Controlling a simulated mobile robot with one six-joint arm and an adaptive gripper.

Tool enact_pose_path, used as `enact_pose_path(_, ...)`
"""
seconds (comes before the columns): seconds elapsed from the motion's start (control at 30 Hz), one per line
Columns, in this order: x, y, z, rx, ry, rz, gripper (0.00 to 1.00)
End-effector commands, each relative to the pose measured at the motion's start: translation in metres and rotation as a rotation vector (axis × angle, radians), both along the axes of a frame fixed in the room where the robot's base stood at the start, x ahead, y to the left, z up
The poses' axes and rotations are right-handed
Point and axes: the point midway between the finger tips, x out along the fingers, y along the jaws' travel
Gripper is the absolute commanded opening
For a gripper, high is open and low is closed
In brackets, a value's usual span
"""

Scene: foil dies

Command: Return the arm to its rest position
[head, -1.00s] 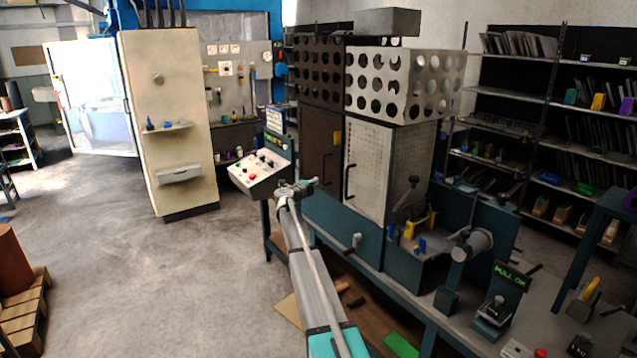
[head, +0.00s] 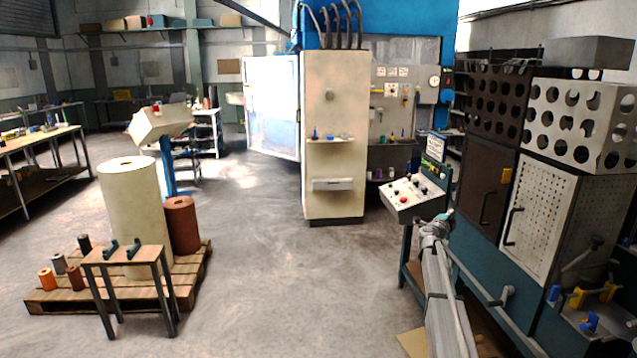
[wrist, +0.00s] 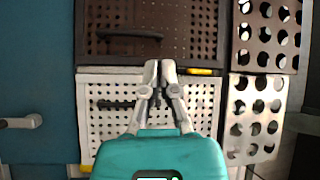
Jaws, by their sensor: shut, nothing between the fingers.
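My arm reaches up from the bottom right in the head view, in front of the teal bench with the cabinets. My gripper is at its far end in the head view (head: 438,222), beside the control panel box. In the wrist view my gripper (wrist: 160,66) has its two fingers together, with nothing between them. Behind the fingers are the white perforated door (wrist: 205,105) and the dark perforated door (wrist: 190,25). I cannot tell the exact gap between the fingers and the doors.
A beige cabinet (head: 335,150) is further back. A pallet (head: 190,280) with rolls and a small table (head: 125,253) are at left. The floor (head: 255,290) between is clear.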

Motion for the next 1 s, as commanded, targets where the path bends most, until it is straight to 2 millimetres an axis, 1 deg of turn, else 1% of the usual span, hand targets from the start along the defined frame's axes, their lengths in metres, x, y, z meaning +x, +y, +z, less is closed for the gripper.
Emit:
enact_pose_path(0.03,-0.009,0.021,0.001,-0.035,0.022,0.068,0.0)
enact_pose_path(0.1,-0.012,0.048,0.002,-0.088,0.057,0.164,0.0)
enact_pose_path(0.17,-0.017,0.071,0.0,-0.131,0.092,0.243,0.0)
enact_pose_path(0.2,-0.021,0.086,-0.001,-0.16,0.116,0.296,0.0)
enact_pose_path(0.27,-0.027,0.109,-0.005,-0.201,0.155,0.374,0.0)
enact_pose_path(0.3,-0.032,0.125,-0.008,-0.228,0.184,0.425,0.0)
enact_pose_path(0.37,-0.041,0.147,-0.014,-0.269,0.228,0.501,0.0)
enact_pose_path(0.4,-0.048,0.161,-0.019,-0.295,0.26,0.551,0.0)
enact_pose_path(0.47,-0.06,0.182,-0.027,-0.333,0.309,0.624,0.0)
enact_pose_path(0.5,-0.068,0.196,-0.033,-0.358,0.344,0.673,0.0)
enact_pose_path(0.57,-0.082,0.216,-0.042,-0.394,0.398,0.744,0.0)
enact_pose_path(0.6,-0.092,0.229,-0.049,-0.417,0.436,0.79,0.0)
enact_pose_path(0.67,-0.108,0.246,-0.06,-0.451,0.496,0.857,0.0)
enact_pose_path(0.7,-0.12,0.257,-0.068,-0.472,0.538,0.9,0.0)
enact_pose_path(0.77,-0.138,0.272,-0.08,-0.501,0.601,0.966,0.0)
enact_pose_path(0.8,-0.151,0.282,-0.088,-0.52,0.646,1.007,0.0)
enact_pose_path(0.87,-0.172,0.294,-0.1,-0.548,0.716,1.066,0.0)
enact_pose_path(0.9,-0.186,0.301,-0.109,-0.564,0.763,1.105,0.0)
enact_pose_path(0.97,-0.209,0.311,-0.121,-0.587,0.838,1.16,0.0)
enact_pose_path(1.0,-0.225,0.317,-0.129,-0.602,0.888,1.195,0.0)
